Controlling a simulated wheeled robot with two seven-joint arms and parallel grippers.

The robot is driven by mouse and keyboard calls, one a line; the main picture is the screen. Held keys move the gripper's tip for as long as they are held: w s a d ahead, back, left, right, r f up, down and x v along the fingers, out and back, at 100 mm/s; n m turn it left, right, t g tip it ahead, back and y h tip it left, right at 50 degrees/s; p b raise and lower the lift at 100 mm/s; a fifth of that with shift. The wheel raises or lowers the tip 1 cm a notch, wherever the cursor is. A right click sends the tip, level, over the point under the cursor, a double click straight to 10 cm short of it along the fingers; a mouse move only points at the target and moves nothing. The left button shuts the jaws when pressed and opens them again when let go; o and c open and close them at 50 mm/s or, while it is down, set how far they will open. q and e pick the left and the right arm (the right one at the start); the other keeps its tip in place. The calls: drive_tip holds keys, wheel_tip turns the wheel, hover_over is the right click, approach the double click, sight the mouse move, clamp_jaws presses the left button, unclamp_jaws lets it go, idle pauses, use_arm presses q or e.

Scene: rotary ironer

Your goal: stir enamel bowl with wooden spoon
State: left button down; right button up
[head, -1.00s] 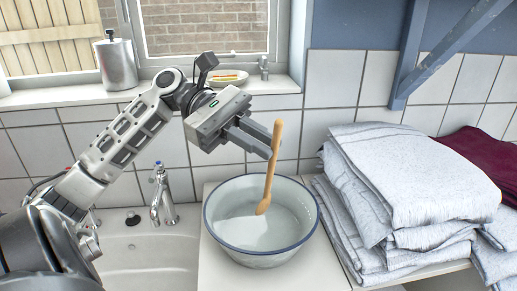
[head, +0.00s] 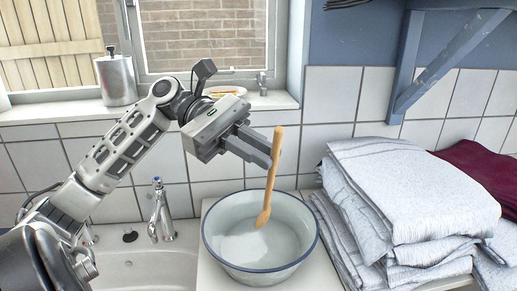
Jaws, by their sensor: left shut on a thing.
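The enamel bowl (head: 262,262), white with a dark blue rim, stands on the light counter and holds a pale whitish content. The wooden spoon (head: 270,185) is nearly upright, with its lower end inside the bowl near the middle. My left gripper (head: 268,157) is shut on the upper part of the spoon's handle, above the bowl's back rim. Whether the spoon's tip touches the bowl's bottom cannot be told. My right gripper is not in view.
A stack of folded grey-white cloths (head: 405,200) stands close to the bowl's right, with a dark red cloth (head: 478,172) behind. A sink (head: 150,270) with a tap (head: 161,210) lies left. A blue shelf bracket (head: 410,70) hangs at the upper right. A metal canister (head: 116,80) stands on the windowsill.

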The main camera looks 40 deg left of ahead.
use_arm(q)
drive_tip(key=shift+r, duration=2.5)
